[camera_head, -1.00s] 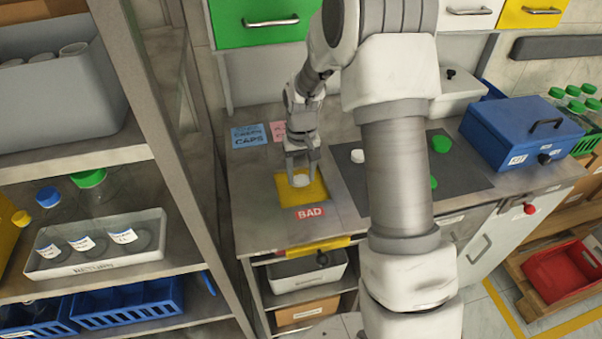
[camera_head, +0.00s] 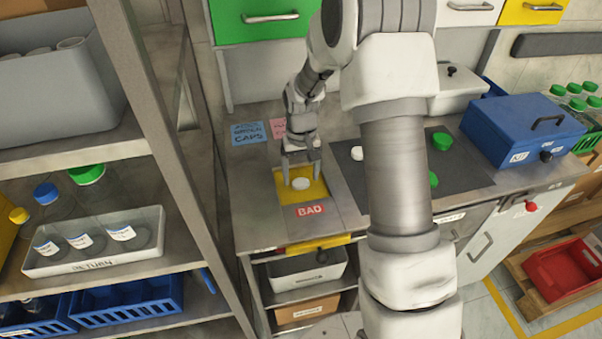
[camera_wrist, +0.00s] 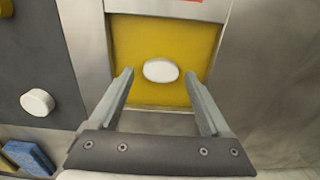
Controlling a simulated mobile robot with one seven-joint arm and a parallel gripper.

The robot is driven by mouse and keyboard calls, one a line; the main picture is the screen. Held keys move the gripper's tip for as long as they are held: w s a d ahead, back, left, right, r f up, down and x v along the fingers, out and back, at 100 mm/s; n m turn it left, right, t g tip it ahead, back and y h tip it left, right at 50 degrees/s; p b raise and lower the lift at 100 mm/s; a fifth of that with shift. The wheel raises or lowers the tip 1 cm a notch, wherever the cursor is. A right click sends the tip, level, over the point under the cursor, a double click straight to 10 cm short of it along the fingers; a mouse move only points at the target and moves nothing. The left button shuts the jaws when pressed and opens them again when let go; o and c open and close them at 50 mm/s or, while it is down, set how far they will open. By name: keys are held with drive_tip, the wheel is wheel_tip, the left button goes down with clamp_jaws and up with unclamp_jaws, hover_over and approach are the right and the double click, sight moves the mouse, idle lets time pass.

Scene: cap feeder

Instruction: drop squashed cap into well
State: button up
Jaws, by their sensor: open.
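A white cap (camera_head: 301,183) lies in the yellow well (camera_head: 287,191) marked BAD on the bench. In the wrist view the white cap (camera_wrist: 160,70) rests on the yellow surface (camera_wrist: 195,93), apart from both fingers. My gripper (camera_head: 301,182) is open above the well, with its fingers either side of the cap in the head view. In the wrist view my gripper (camera_wrist: 161,78) is empty. Whether the cap is squashed is too small to tell. Another white cap (camera_head: 357,153) lies on the dark mat (camera_head: 462,180); this cap (camera_wrist: 37,102) also shows in the wrist view.
Green caps (camera_head: 442,142) lie on the mat. A blue box (camera_head: 520,130) stands to its right. Blue and pink notes (camera_head: 248,133) lie behind the well. A shelf with a white tray (camera_head: 95,250) of bottles stands at left. My arm hides part of the mat.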

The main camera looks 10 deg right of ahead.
sight(301, 181)
wheel_tip(301, 181, up, 13)
drive_tip(key=p, duration=0.2)
drive_tip(key=s+r+t, duration=0.2)
drive_tip(key=s+r, duration=0.8)
drive_tip(key=r, duration=0.1)
drive_tip(key=s+r+t, duration=0.3)
drive_tip(key=s, duration=1.2)
drive_tip(key=shift+s+t, duration=0.2)
drive_tip(key=shift+t, duration=0.1)
drive_tip(key=shift+r+p, duration=0.35)
drive_tip(key=shift+r, duration=0.05)
